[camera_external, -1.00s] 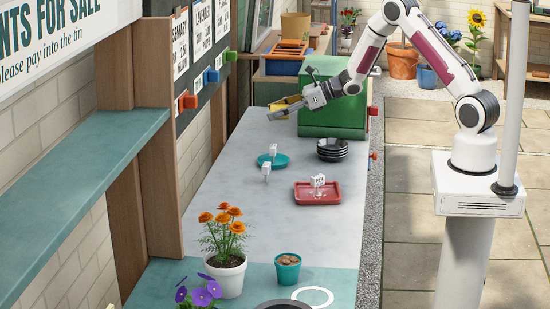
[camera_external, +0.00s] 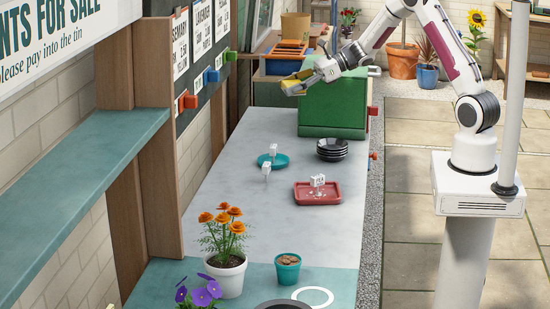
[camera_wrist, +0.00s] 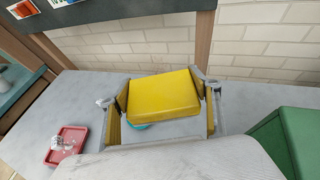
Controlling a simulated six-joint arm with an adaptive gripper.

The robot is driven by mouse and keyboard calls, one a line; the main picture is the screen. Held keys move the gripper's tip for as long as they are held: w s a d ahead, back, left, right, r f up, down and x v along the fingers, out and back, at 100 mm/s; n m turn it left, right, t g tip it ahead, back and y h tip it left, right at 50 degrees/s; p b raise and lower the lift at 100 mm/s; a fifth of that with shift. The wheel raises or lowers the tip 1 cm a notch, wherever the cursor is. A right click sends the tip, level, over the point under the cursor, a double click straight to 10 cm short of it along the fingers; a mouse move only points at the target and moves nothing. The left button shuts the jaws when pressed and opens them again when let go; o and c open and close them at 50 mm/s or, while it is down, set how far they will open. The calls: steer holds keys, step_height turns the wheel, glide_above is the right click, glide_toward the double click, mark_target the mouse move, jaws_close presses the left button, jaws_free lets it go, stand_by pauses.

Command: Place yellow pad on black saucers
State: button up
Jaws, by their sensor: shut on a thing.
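My gripper (camera_external: 298,83) is shut on the yellow pad (camera_external: 293,86) and holds it in the air at the left of the green box, above the counter. In the wrist view the yellow pad (camera_wrist: 164,96) sits tilted between the two fingers of my gripper (camera_wrist: 165,100). The black saucers (camera_external: 332,149) are a stack on the grey counter, nearer the camera than the green box and lower than my gripper. In the wrist view I cannot see the black saucers.
A green box (camera_external: 334,106) stands behind the saucers. A red tray (camera_external: 317,199) with a white tag lies in front of them. A teal saucer (camera_external: 273,160) with white tags nearby lies to their left. Orange flowers (camera_external: 223,220) and a teal pot (camera_external: 288,270) stand nearer the camera.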

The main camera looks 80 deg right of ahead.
steer(key=s+a+n+g+y, duration=0.2)
steer(key=s+n+y, duration=0.1)
steer(key=s, duration=0.4)
steer(key=s+a+n+g+y, duration=0.1)
steer(key=s+a+n+y, duration=0.15)
steer(key=s, duration=0.45)
glide_above(329, 145)
steer(key=shift+m+h, duration=0.25)
steer(key=shift+d+f, duration=0.1)
steer(key=shift+f, duration=2.5)
steer(key=shift+f, duration=3.15)
steer(key=shift+f, duration=1.85)
steer(key=shift+f, duration=0.15)
steer(key=o, duration=1.1)
